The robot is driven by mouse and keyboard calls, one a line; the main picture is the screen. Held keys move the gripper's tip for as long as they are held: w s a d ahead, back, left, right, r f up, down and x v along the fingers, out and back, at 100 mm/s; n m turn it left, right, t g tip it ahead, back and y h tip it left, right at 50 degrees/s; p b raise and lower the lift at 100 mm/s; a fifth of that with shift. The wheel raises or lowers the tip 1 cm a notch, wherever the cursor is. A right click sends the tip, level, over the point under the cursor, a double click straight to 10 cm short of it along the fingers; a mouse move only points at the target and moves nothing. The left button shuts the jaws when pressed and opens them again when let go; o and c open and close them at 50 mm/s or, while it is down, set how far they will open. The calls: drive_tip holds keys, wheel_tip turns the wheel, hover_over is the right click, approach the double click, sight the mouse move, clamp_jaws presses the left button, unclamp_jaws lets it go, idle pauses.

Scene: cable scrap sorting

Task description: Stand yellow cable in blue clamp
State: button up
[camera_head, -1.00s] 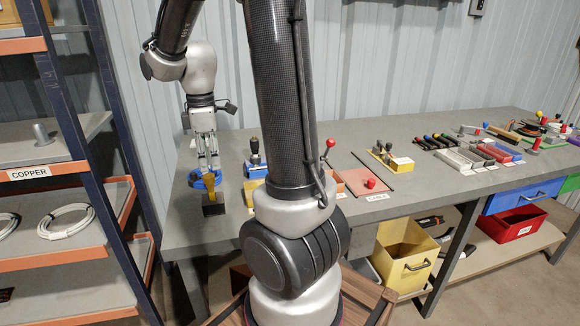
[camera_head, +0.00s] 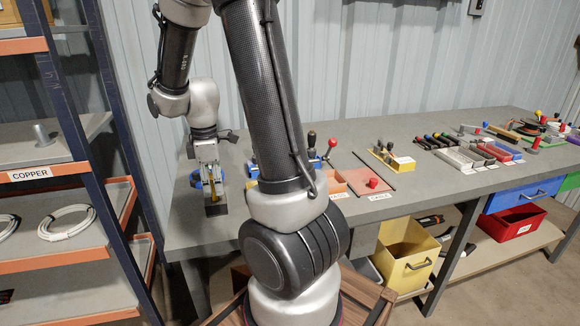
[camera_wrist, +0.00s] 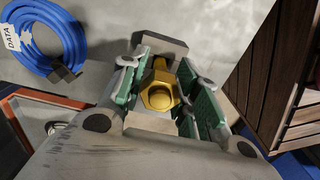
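The yellow cable (camera_wrist: 160,92) shows in the wrist view as a brass-yellow piece with a hexagonal end, between the green pads of my gripper (camera_wrist: 163,85). The pads lie close on both sides; I cannot tell whether they press on it. In the head view my gripper (camera_head: 210,178) points down at the near left of the bench, over the yellow piece (camera_head: 214,197) and a dark grey block (camera_head: 216,210). A blue-based clamp with dark-handled levers (camera_head: 253,168) stands to the right, partly hidden by my arm.
A blue cable coil labelled DATA (camera_wrist: 38,45) lies beside my gripper. Right along the bench (camera_head: 330,135) are a pink tray (camera_head: 358,178) and a yellow fixture (camera_head: 390,158). The copper-labelled shelf (camera_head: 70,168) stands at the left.

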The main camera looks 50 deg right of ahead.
drive_tip(key=c, duration=0.6)
drive_tip(key=shift+r, duration=0.2)
clamp_jaws()
drive_tip(key=shift+r, duration=2.35)
drive_tip(key=shift+w, duration=0.1)
